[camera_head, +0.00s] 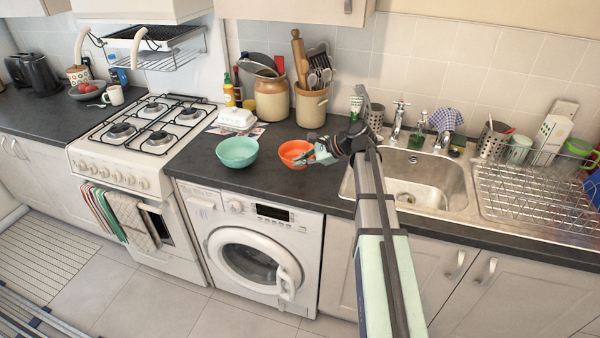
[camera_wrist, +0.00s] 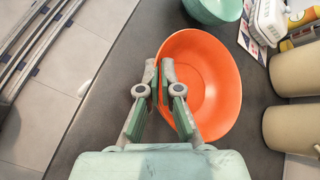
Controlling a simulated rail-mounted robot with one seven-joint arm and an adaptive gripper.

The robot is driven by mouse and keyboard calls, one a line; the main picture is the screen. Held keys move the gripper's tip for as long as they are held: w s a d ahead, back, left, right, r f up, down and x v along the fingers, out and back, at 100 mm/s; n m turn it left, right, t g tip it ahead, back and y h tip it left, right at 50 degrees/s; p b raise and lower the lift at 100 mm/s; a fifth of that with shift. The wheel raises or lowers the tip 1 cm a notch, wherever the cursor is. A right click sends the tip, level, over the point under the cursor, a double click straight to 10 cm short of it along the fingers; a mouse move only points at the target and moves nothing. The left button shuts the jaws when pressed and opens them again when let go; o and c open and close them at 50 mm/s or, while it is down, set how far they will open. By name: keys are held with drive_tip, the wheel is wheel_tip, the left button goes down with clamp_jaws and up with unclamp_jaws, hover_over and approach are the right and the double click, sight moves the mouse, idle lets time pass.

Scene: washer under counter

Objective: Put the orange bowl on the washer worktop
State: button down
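The orange bowl (camera_head: 292,152) is over the dark worktop above the right part of the washer (camera_head: 255,248), right of the green bowl. In the wrist view the orange bowl (camera_wrist: 212,88) is large and its inside faces the camera. My gripper (camera_head: 312,157) is at the bowl's right side in the head view. In the wrist view my gripper (camera_wrist: 159,80) has one fingertip outside the rim and one inside, close together with the rim between them. I cannot tell whether the bowl's base touches the worktop.
A green bowl (camera_head: 237,152) stands close on the left. A white container (camera_head: 237,118), brown jars (camera_head: 271,97) and a utensil pot (camera_head: 311,106) stand behind. The stove (camera_head: 150,140) is to the left, the sink (camera_head: 415,185) to the right. The worktop's front strip (camera_head: 245,180) is clear.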

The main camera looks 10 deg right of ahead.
drive_tip(key=shift+f+p, duration=0.4)
drive_tip(key=shift+f, duration=2.4)
drive_tip(key=c, duration=1.3)
unclamp_jaws()
drive_tip(key=shift+f, duration=0.1)
drive_tip(key=b+v, duration=0.3)
drive_tip(key=v, duration=0.9)
